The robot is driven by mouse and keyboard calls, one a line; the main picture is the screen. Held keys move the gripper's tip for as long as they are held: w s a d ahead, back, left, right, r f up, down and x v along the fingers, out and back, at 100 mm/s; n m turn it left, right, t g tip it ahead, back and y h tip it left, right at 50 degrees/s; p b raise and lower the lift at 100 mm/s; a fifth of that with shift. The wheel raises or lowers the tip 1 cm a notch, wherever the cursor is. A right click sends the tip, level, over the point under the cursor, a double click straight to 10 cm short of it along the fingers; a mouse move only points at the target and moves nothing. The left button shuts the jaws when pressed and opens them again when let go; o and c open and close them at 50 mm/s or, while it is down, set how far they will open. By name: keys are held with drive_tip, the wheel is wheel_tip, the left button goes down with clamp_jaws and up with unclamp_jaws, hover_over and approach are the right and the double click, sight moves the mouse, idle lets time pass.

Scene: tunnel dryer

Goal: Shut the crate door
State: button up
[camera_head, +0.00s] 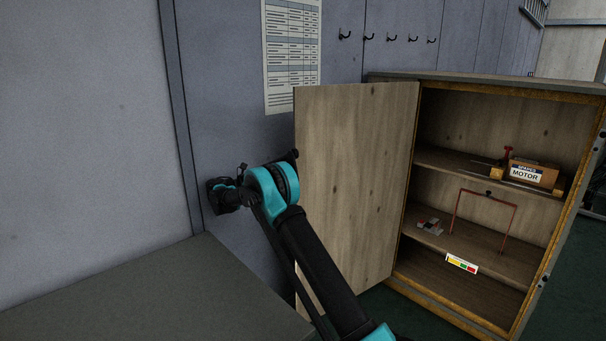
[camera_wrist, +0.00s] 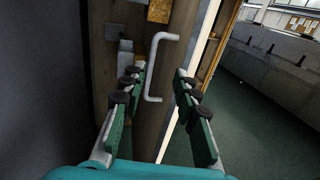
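The crate door (camera_head: 355,180) is a pale wooden panel. In the head view it stands wide open, swung out to the left of the wooden crate (camera_head: 480,82). My gripper (camera_head: 221,196) is to the left of the door, near the blue-grey wall. In the wrist view, my gripper (camera_wrist: 157,77) has its two green-padded fingers spread. A light grey bar handle (camera_wrist: 158,66) on the door (camera_wrist: 148,128) shows ahead, between the fingertips. I see no clear contact with it. The handle is hidden in the head view.
The crate's shelves hold a box labelled MOTOR (camera_head: 533,175), a red frame (camera_head: 485,193) and small parts (camera_head: 430,227). A grey worktop (camera_head: 150,300) lies at lower left. Hooks (camera_head: 390,37) and a chart (camera_head: 291,55) are on the wall.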

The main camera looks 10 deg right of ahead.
sight(304, 176)
drive_tip(key=x, duration=0.8)
drive_tip(key=w+x, duration=0.1)
drive_tip(key=x, duration=0.3)
drive_tip(key=shift+a+r, duration=0.1)
clamp_jaws()
